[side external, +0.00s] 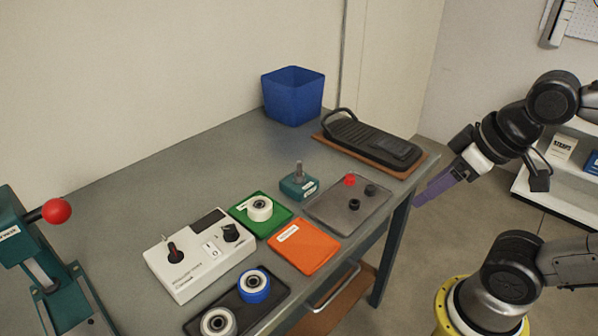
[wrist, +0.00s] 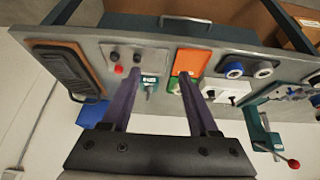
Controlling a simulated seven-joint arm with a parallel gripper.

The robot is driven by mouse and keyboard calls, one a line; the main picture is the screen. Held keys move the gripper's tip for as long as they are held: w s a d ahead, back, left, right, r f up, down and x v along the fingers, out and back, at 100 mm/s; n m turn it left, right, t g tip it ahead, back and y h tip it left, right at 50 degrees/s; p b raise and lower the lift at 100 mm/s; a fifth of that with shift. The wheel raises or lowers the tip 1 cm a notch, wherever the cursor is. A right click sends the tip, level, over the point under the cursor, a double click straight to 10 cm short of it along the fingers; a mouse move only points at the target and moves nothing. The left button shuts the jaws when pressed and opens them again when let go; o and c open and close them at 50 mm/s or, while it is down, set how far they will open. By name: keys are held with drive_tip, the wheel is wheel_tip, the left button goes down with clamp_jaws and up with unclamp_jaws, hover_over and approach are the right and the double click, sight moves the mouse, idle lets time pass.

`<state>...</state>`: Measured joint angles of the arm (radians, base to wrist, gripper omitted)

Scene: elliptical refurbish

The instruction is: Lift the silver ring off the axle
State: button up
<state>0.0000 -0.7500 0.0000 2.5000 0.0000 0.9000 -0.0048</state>
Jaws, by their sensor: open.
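A teal block (side external: 298,188) with an upright silver-grey axle (side external: 299,170) stands mid-table. The picture is too small to tell a separate silver ring on that axle. The teal block also shows in the wrist view (wrist: 150,87), between my fingers. A grey-rimmed wheel (side external: 217,322) and a blue-rimmed wheel (side external: 254,285) sit on a black tray (side external: 275,296) at the front. A white roller (side external: 259,208) sits on a green mat (side external: 240,215). My gripper (side external: 425,197) has purple fingers, is open and empty, and hangs beyond the table's right edge, apart from everything. It also shows in the wrist view (wrist: 158,82).
A grey tray (side external: 330,215) with a red and two black small parts lies right of the teal block. Also around are an orange mat (side external: 303,250), a white control box (side external: 195,265), a blue bin (side external: 292,97), a black pedal (side external: 370,140) and a teal press (side external: 45,275).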

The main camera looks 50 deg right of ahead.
drive_tip(key=w+r+n+g, duration=0.2)
drive_tip(key=w+r+n, duration=0.9)
drive_tip(key=w, duration=0.5)
drive_tip(key=n+g, duration=0.3)
drive_tip(key=g, duration=0.1)
hover_over(301, 169)
wheel_tip(301, 169, down, 11)
drive_tip(key=f, duration=1.4)
drive_tip(key=shift+w+d+f, duration=0.25)
drive_tip(key=shift+c, duration=0.3)
clamp_jaws()
